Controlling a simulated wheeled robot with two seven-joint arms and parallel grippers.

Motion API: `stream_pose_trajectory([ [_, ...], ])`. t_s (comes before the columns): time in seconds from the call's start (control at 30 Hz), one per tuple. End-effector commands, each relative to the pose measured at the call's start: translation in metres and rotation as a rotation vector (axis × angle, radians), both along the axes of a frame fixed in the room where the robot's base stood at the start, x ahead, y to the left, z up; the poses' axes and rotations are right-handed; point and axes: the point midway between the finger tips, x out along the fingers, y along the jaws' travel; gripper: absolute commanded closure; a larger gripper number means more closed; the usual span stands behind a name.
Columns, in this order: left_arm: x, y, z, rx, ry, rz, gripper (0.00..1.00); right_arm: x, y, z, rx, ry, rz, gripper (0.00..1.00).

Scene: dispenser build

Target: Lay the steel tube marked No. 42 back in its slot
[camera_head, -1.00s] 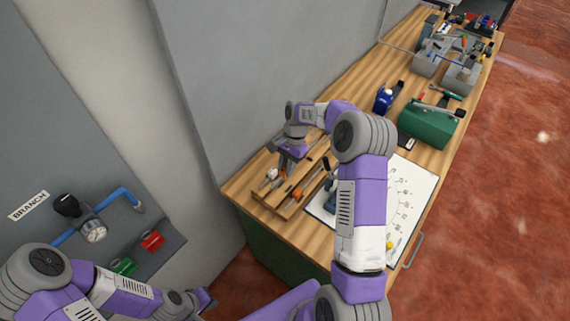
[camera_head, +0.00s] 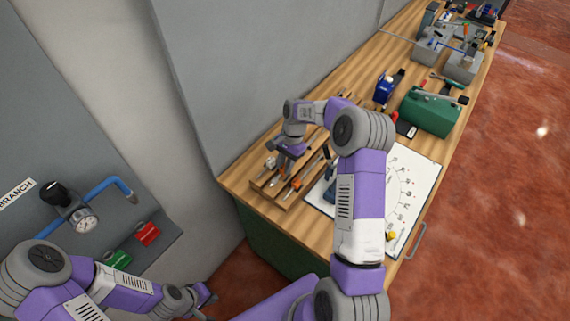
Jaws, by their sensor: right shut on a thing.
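My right gripper (camera_head: 279,172) is over the slotted wooden tray (camera_head: 291,201) at the near left end of the bench. It is shut on a small grey thing, seemingly the steel tube; the hand hides most of it. No number can be read, so I cannot tell whether it is No. 42. I cannot tell whether it touches the tray or which slot lies beneath it. Orange-marked tools lie in the tray beside the gripper. My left gripper (camera_head: 207,301) is low at the bottom, away from the bench, with its finger opening unclear.
A white dial sheet (camera_head: 424,177) lies right of the tray, partly behind my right arm. A green box (camera_head: 430,112) and a blue item (camera_head: 385,88) stand farther back. A grey wall borders the bench's left side. A pipe panel with a gauge (camera_head: 85,220) is at left.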

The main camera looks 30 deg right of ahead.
Motion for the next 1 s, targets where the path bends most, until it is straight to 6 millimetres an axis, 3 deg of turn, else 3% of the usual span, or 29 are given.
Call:
stream_pose_trajectory([
  [1.0,0.0,0.0,-0.007,0.0,0.0,0.0,1.0,0.0,0.0,-0.012,0.0,0.0,0.0,1.0],
])
